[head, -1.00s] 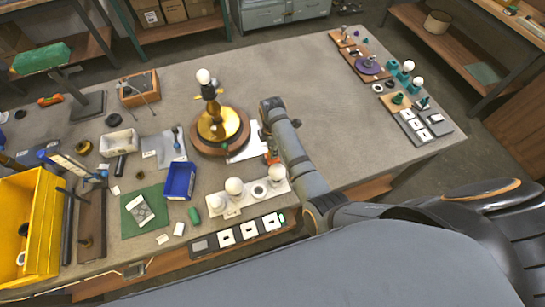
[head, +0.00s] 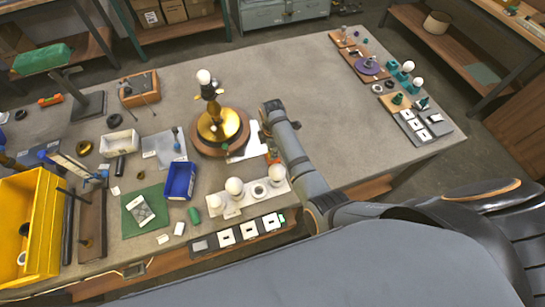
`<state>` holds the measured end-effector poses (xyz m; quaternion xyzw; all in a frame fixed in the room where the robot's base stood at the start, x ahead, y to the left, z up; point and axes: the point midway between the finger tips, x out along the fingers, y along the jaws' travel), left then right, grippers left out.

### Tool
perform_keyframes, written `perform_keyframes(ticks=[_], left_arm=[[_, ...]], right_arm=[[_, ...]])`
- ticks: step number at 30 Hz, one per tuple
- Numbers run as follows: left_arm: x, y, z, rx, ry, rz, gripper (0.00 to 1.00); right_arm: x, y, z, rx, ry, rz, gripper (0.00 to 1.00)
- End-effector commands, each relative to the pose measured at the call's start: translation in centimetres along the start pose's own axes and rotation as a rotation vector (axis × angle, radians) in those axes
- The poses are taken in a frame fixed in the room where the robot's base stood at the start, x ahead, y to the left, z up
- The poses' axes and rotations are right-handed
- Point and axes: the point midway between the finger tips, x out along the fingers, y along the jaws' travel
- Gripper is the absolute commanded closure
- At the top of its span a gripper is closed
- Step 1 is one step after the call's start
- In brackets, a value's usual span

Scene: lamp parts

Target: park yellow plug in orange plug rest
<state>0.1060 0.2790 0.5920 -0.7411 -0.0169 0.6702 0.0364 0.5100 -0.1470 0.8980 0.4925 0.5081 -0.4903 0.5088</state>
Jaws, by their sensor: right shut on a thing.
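I cannot pick out the yellow plug. My left gripper is not in view.
A white sheet (head: 240,153) lies beside the lamp base. A blue bin (head: 180,181) and yellow crate (head: 45,220) stand at left. The table's right middle is clear.

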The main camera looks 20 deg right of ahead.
Motion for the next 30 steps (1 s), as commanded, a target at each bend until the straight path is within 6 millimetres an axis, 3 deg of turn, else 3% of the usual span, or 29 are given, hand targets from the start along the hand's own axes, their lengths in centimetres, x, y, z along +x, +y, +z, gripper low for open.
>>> perform_keyframes(ticks=[30], left_arm=[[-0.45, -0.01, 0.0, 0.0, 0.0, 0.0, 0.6]], right_arm=[[0.55, -0.02, 0.03, 0.0, -0.001, 0.0, 1.0]])
